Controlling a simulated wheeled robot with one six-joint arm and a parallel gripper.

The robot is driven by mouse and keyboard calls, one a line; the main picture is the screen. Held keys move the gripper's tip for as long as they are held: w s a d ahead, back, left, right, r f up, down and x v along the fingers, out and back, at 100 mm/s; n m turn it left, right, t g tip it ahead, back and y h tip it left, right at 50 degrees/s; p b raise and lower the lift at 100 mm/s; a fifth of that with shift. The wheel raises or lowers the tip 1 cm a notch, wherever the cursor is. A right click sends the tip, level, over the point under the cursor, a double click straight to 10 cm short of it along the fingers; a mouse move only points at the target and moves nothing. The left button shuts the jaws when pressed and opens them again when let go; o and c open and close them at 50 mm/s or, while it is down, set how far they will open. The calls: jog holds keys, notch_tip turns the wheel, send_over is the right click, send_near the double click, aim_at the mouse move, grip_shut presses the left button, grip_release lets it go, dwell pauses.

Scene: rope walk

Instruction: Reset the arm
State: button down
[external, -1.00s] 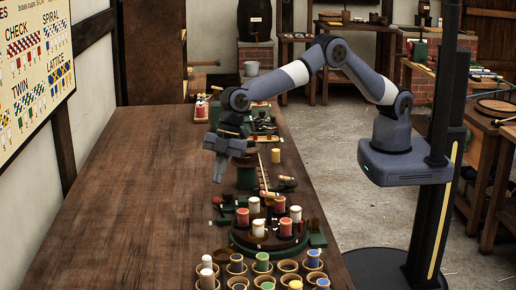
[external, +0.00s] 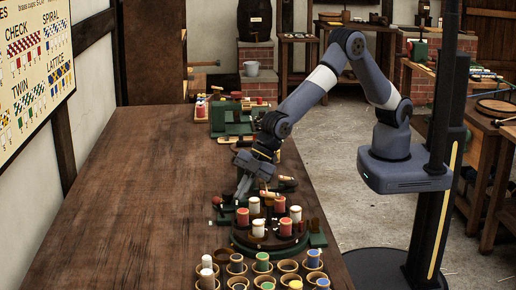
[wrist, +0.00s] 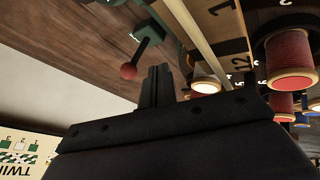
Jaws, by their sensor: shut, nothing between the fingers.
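My arm reaches over the long wooden table (external: 130,200) with its elbow raised. My gripper (external: 241,194) points down just behind the round green stand of bobbins (external: 240,240). In the wrist view my gripper (wrist: 157,86) shows its two dark fingers close together with nothing between them. Whether the fingertips touch anything below cannot be told.
A red bobbin (wrist: 290,55) and a numbered wooden strip (wrist: 222,35) are close by in the wrist view, along with a red-knobbed lever (wrist: 130,70). Several cups of bobbins (external: 262,266) stand at the front. The table's left side is clear.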

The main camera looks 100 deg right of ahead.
jog(key=shift+s+f+t+b, duration=0.4)
jog(key=shift+f+b, duration=0.1)
jog(key=shift+b, duration=0.75)
jog(key=v, duration=1)
jog(key=shift+w+a+r, duration=0.1)
jog(key=shift+w+r, duration=0.05)
jog(key=shift+r, duration=0.05)
jog(key=c, duration=2.1)
grip_release()
